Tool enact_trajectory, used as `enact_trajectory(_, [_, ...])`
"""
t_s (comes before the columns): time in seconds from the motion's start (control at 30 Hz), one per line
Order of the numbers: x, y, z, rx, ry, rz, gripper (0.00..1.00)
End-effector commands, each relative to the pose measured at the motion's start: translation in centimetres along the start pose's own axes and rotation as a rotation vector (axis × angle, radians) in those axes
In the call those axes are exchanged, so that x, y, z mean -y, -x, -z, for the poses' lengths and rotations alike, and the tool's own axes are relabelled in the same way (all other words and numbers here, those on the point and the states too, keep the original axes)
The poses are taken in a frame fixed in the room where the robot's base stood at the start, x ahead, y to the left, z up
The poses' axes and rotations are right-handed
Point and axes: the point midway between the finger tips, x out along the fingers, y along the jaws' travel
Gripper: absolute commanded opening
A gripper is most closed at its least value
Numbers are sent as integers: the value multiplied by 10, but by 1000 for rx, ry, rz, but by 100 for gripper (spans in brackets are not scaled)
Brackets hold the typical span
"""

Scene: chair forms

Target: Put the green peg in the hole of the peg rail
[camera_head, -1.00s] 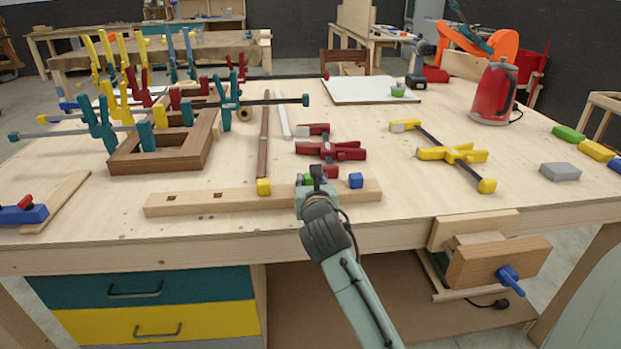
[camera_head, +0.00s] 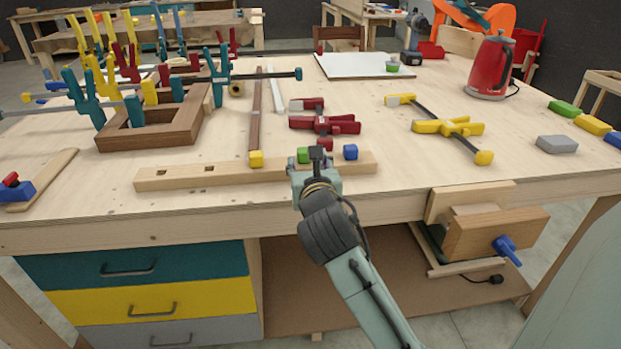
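The peg rail (camera_head: 232,174) is a pale wooden bar along the front of the workbench. Two dark square holes show in its left half. A yellow peg (camera_head: 256,159) and a blue peg (camera_head: 350,152) stand at the rail. The green peg (camera_head: 303,155) shows between them, just left of my gripper's tip, its lower part hidden. I cannot tell whether it sits in a hole or whether my gripper touches it. My gripper (camera_head: 317,158) is at the rail's right half, seen from behind. Its fingers are hidden, so open or shut does not show.
A red clamp (camera_head: 324,125) lies just behind my gripper, and a yellow clamp (camera_head: 448,127) lies to the right. A wooden frame (camera_head: 150,135) with upright clamps stands at the left. A red kettle (camera_head: 490,66) stands at the back right. The bench front right of the rail is clear.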

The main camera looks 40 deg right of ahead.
Motion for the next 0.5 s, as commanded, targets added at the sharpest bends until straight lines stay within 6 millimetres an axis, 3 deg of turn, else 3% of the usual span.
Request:
enact_trajectory(0.2, [0,34,1,3,1,0,45])
enact_trajectory(0.5, [0,44,0,0,1,0,45])
